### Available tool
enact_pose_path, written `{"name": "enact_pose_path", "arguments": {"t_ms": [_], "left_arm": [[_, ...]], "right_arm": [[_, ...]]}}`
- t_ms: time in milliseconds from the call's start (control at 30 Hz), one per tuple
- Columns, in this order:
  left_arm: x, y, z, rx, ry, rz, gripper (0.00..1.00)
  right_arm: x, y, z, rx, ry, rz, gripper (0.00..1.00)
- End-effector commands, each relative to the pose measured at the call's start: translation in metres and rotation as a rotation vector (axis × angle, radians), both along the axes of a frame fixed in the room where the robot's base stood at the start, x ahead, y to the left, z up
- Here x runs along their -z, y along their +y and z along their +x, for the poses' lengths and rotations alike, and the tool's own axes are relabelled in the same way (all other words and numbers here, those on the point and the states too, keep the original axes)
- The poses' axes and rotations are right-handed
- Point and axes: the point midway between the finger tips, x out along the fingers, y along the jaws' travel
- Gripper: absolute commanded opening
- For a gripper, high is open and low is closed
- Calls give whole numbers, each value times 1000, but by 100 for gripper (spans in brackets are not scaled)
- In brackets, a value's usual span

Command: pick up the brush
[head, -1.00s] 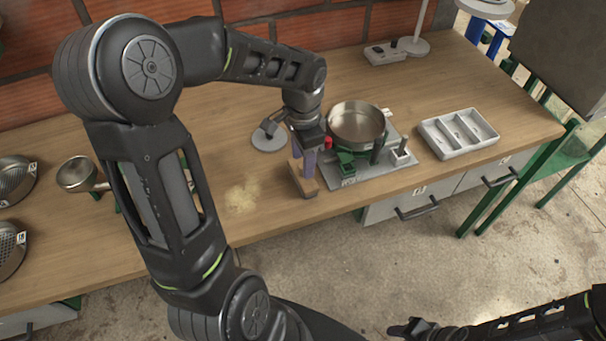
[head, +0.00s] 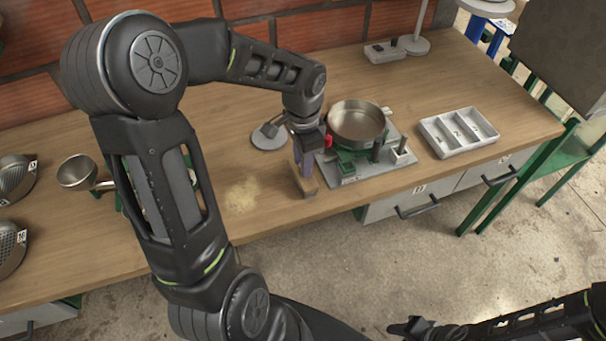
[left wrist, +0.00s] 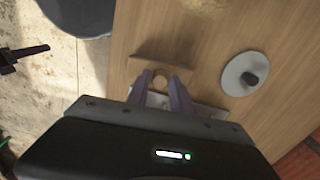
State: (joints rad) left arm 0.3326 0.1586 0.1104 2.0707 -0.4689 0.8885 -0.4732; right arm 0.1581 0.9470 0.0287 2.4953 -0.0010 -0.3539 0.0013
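The brush (head: 309,192) is a light wooden piece near the bench's front edge, left of the grey base plate. My left gripper (head: 303,166) points down over it, its purple fingers partly hiding it. In the left wrist view the left gripper (left wrist: 160,82) has its fingers apart, one on each side of a round wooden end. The brush's wooden bar (left wrist: 160,62) shows just beyond the fingertips. Firm contact with the brush cannot be seen. My right gripper (head: 412,328) is at the bottom right, away from the bench; its fingers are too small to read.
The base plate (head: 352,176) with a steel pan (head: 357,121) is close right of the brush. A white tray (head: 458,133) stands farther right. A grey disc stand (head: 268,138) is behind, and crumbs (head: 240,196) lie left. A metal scoop (head: 78,173) is at far left.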

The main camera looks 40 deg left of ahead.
Motion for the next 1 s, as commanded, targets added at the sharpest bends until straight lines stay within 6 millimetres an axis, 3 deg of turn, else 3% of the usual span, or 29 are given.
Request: {"name": "enact_pose_path", "arguments": {"t_ms": [300, 1000], "left_arm": [[0, 0, 0, 0, 0, 0, 0], [0, 0, 0, 0, 0, 0, 0]], "right_arm": [[0, 0, 0, 0, 0, 0, 36], [0, 0, 0, 0, 0, 0, 36]]}}
